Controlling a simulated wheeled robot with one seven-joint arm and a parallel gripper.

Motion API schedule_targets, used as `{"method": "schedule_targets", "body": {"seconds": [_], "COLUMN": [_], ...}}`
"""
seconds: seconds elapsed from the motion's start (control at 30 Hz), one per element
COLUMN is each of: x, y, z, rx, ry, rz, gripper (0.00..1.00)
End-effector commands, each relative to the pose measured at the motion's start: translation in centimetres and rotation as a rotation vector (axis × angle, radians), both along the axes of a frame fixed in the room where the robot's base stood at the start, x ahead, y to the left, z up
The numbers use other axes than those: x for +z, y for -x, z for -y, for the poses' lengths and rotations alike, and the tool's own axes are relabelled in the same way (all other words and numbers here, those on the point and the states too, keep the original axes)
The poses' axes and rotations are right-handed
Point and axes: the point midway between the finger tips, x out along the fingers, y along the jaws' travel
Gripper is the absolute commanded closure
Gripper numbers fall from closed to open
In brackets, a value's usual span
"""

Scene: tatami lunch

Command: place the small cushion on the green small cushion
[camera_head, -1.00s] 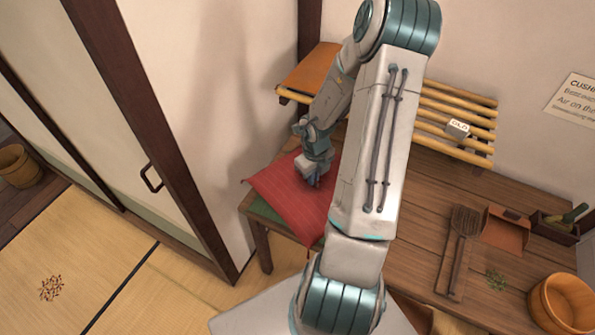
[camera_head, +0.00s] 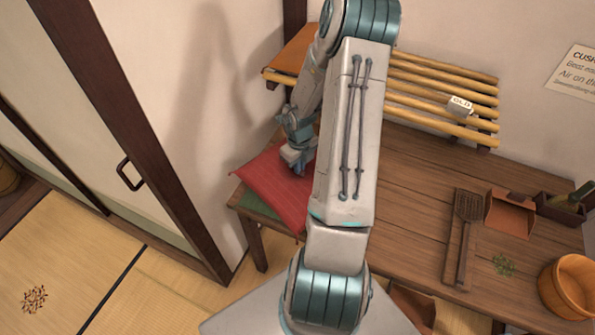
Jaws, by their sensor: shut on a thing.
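A red small cushion (camera_head: 275,188) is at the left end of the wooden table, below my gripper. My gripper (camera_head: 298,168) is shut on the red cushion near its upper side, and my arm hides the cushion's right part. The green small cushion (camera_head: 256,205) lies on the table's left end under the red one. Only a strip of its green shows along the left front edge. I cannot tell whether the red cushion rests fully on it.
A slatted bamboo rack (camera_head: 440,90) with an orange cushion (camera_head: 296,58) stands at the back. On the table (camera_head: 410,180) are a spatula-like tool (camera_head: 467,210), a brown dustpan (camera_head: 510,214) and a wooden bucket (camera_head: 570,288). A sliding door (camera_head: 150,140) is close on the left.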

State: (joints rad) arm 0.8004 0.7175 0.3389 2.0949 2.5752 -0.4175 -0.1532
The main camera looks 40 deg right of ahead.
Motion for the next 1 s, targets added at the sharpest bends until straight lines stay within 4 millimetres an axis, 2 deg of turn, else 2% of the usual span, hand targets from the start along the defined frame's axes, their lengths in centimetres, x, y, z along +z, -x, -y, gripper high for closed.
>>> {"method": "schedule_targets", "body": {"seconds": [0.4, 0.43, 0.5, 0.83, 1.0], "x": [-0.4, -0.4, -0.4, -0.2, 2.2], "y": [0.0, 0.0, 0.0, 0.0, -0.1], "z": [0.0, 0.0, 0.0, 0.0, 0.1], "rx": [0.0, 0.0, 0.0, 0.0, -0.002], "ry": [0.0, 0.0, 0.0, 0.001, 0.002], "rz": [0.0, 0.0, 0.0, 0.001, 0.005], "gripper": [1.0, 0.88, 0.71, 0.71, 0.71]}}
